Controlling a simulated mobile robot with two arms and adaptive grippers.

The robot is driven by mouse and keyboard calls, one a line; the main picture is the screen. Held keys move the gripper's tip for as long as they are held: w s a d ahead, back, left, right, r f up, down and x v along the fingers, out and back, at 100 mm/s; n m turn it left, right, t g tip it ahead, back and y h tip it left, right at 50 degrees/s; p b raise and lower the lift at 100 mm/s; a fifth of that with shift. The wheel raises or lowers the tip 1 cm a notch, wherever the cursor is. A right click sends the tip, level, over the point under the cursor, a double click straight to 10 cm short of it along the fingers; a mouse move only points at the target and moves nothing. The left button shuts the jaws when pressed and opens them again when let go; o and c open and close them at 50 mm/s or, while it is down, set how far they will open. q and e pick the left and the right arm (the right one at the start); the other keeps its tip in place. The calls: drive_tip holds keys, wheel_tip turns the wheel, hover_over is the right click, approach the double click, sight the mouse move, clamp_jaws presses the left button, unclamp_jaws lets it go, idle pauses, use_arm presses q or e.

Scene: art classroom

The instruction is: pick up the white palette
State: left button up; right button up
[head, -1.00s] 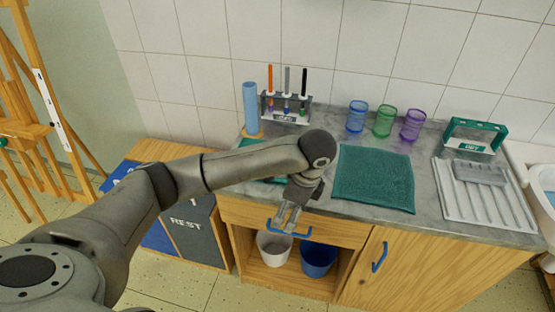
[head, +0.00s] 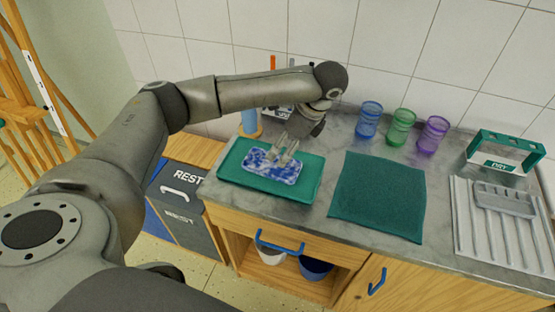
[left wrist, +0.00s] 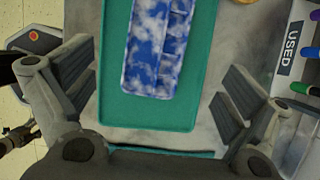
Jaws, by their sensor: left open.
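The white palette (head: 270,168), a rectangle covered with blue paint patches, lies flat on a green tray (head: 237,184) at the left of the grey counter. My left gripper (head: 284,150) is open above the palette's back edge, with its fingers pointing down at it. In the left wrist view the palette (left wrist: 151,60) lies on the green tray (left wrist: 150,115) between the two open fingers, apart from both. My right gripper is not in view.
A dark green cloth (head: 378,200) lies right of the tray. Blue (head: 369,120), green (head: 400,127) and purple (head: 432,134) cups stand behind it. A grey drying rack (head: 500,235) is at the right. My arm partly hides a brush rack (head: 277,111).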

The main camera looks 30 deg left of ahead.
sight(268, 165)
use_arm(q)
drive_tip(key=f, duration=0.1)
drive_tip(key=s+a+f, duration=0.1)
drive_tip(key=shift+a+f, duration=0.2)
drive_tip(key=shift+f, duration=0.2)
drive_tip(key=shift+a+f, duration=0.1)
drive_tip(key=shift+f, duration=0.15)
drive_tip(key=p+x, duration=0.1)
drive_tip(key=x, duration=0.4)
drive_tip(key=shift+a, duration=0.1)
drive_tip(key=shift+w, duration=0.1)
drive_tip(key=shift+c, duration=0.5)
drive_tip(key=c, duration=0.9)
drive_tip(key=shift+c, duration=0.5)
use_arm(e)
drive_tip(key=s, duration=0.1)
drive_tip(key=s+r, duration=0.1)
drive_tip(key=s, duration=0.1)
use_arm(q)
drive_tip(key=shift+r, duration=0.15)
